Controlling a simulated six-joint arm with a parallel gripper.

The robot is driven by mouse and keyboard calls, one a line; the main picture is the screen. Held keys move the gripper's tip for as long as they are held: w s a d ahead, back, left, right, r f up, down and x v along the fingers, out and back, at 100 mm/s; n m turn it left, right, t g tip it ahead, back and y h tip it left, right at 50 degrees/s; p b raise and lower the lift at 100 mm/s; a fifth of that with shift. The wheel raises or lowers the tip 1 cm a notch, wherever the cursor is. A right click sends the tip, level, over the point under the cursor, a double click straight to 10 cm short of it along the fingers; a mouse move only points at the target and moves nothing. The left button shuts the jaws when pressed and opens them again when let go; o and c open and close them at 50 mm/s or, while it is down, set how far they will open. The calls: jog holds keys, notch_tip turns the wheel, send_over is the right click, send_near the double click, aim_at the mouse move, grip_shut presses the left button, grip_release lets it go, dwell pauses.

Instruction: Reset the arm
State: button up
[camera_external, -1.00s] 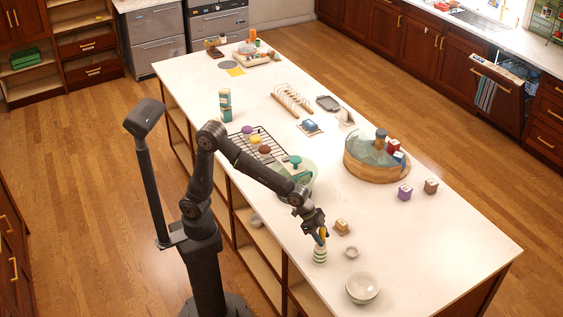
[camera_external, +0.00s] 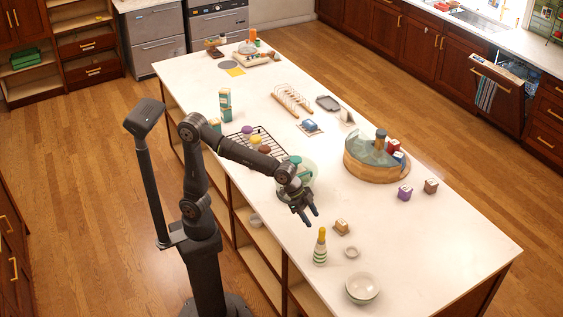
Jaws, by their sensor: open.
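My gripper (camera_external: 310,219) is open and empty above the white island top, near its left long edge. Its two dark fingers point down and to the right. A bottle (camera_external: 320,250) with green and white stripes and a yellow top stands upright just in front of my gripper, apart from it. My forearm hides part of the black wire rack and of the pale green bowl behind it.
A small tan block (camera_external: 342,227), a small ring-like dish (camera_external: 351,252) and a pale bowl (camera_external: 363,288) are close by. A round wooden tub (camera_external: 376,172) stands to the right, with a purple block (camera_external: 405,193) and a brown block (camera_external: 431,186) beside it. The right front of the island (camera_external: 450,250) is clear.

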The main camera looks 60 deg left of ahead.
aim_at(322, 228)
jog(key=shift+v, duration=0.9)
jog(key=shift+f, duration=0.1)
jog(key=x, duration=1.2)
jog(key=shift+f, duration=0.1)
notch_tip(322, 228, up, 2)
jog(key=shift+r, duration=0.85)
jog(key=shift+o, duration=0.2)
